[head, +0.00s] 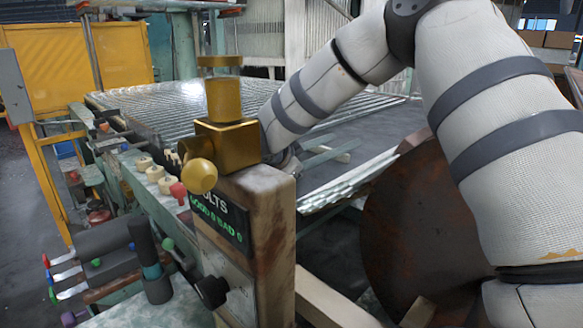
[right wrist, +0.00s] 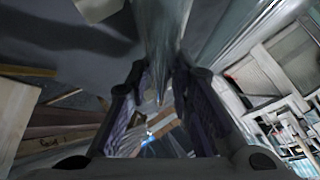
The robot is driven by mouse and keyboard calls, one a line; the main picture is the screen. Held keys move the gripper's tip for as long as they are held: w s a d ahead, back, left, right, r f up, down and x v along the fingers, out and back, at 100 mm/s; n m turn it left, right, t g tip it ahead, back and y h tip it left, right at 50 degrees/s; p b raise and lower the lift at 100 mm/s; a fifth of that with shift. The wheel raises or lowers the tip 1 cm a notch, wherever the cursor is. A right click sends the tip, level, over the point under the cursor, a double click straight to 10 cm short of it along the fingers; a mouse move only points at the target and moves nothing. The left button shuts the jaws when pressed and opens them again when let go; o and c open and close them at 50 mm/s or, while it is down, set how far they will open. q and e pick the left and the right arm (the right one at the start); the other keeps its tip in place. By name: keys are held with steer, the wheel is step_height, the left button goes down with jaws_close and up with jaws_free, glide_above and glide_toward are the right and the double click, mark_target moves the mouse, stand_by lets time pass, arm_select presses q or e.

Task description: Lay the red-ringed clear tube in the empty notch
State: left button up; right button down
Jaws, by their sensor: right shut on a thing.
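My right gripper (right wrist: 163,78) shows in the right wrist view, its two dark fingers closed on a clear glass tube (right wrist: 160,30). The tube runs away from the fingers toward the top of that view. No red ring can be made out on it. In the head view my right arm reaches in from the right, and its gripper is hidden behind the brass block and post. Many clear tubes lie side by side on the sloping rack (head: 160,95). I cannot make out an empty notch. My left gripper is not in view.
A brass block with knobs (head: 228,143) tops a worn post (head: 268,230) with a green-lettered display (head: 217,217), in front of the rack. More glass tubes (head: 350,183) stick out at the right, near a large rusty disc (head: 400,235). A yellow panel (head: 75,65) stands at the back left.

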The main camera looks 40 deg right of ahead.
steer(key=c, duration=1.4)
jaws_free()
steer(key=shift+r, duration=0.15)
steer(key=v, duration=0.7)
steer(key=shift+s+a+r, duration=0.15)
steer(key=shift+r, duration=0.15)
